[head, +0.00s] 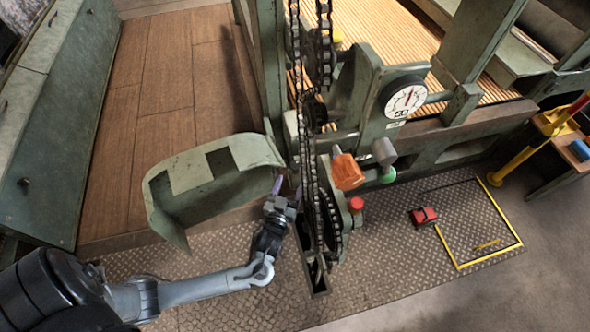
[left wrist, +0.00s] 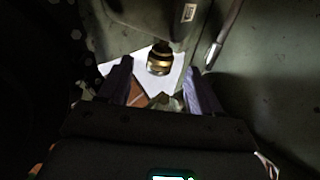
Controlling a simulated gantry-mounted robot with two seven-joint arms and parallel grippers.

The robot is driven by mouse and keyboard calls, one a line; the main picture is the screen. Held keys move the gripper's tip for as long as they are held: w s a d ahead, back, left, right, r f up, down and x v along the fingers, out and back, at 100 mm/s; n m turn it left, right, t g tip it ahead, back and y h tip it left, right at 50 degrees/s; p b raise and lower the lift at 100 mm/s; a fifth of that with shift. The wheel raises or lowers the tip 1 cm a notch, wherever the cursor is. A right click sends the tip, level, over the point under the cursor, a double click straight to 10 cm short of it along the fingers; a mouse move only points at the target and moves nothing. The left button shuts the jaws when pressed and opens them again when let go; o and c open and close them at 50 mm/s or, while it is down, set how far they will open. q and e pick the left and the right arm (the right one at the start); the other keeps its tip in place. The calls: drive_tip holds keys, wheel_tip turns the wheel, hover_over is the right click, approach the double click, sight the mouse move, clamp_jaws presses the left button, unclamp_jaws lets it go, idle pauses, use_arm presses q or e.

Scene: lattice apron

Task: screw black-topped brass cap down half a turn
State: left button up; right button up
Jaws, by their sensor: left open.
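The brass cap (left wrist: 159,62) shows in the left wrist view, below a dark part on the green machine housing. It sits just beyond my fingertips and between them, with a gap on each side. My left gripper (left wrist: 160,82) is open, its two dark purplish fingers apart and empty. In the head view my left gripper (head: 284,190) is beside the chain drive, in front of the curved green guard. The cap cannot be made out in the head view. My right gripper is not in view.
A roller chain (head: 308,150) and sprockets run close to the right of my left gripper. The curved green guard (head: 210,180) stands to its left. An orange part (head: 347,172), a dial gauge (head: 404,97) and a red block (head: 423,216) are further right.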

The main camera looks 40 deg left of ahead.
sight(293, 174)
use_arm(q)
drive_tip(key=b+x, duration=0.1)
drive_tip(key=x, duration=0.5)
drive_tip(key=shift+w+a, duration=0.25)
drive_tip(key=shift+w, duration=0.05)
drive_tip(key=c, duration=0.9)
drive_tip(key=shift+c, duration=0.2)
